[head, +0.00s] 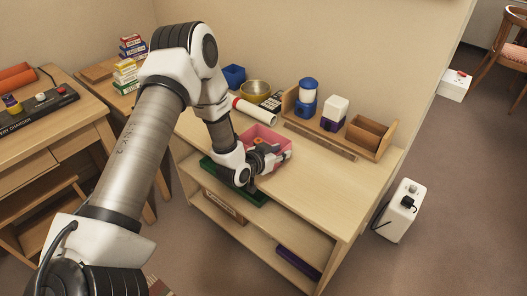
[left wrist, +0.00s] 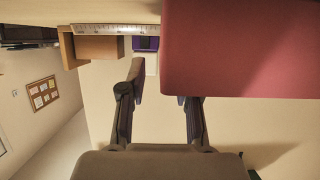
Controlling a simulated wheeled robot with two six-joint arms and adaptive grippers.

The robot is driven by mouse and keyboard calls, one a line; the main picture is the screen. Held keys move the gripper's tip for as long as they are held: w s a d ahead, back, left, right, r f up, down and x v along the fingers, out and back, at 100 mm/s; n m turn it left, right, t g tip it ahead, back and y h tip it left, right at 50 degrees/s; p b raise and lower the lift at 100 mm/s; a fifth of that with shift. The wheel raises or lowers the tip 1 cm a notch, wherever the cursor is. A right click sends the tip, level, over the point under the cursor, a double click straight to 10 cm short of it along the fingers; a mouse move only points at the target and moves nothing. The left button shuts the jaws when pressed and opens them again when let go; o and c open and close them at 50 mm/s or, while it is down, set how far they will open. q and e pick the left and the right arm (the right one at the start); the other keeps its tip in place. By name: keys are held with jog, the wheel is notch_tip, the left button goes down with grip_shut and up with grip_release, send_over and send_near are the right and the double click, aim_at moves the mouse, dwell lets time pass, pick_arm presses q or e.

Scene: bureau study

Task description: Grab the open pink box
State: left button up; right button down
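The open pink box (head: 285,154) stands on the desk top near its front edge, beside a dark green tray (head: 258,198). Its inside is partly hidden by my gripper. My left gripper (head: 264,158) is at the box's near side, low over the desk. In the left wrist view the box (left wrist: 245,50) fills the upper right as a plain pink wall. The right fingertip is hidden behind the box. I cannot tell whether the fingers touch it. My right gripper is not in view.
Behind the box are a white roll with a red end (head: 254,110), a yellow bowl (head: 256,88) and a blue cup (head: 234,75). A wooden organizer (head: 372,137) with containers stands at the back right. The desk's right front is clear.

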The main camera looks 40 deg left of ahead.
pick_arm(q)
jog(key=shift+x, duration=0.95)
jog(key=shift+s+a, duration=0.1)
jog(key=shift+s, duration=0.05)
jog(key=shift+c, duration=0.3)
grip_shut()
jog(key=shift+r, duration=0.1)
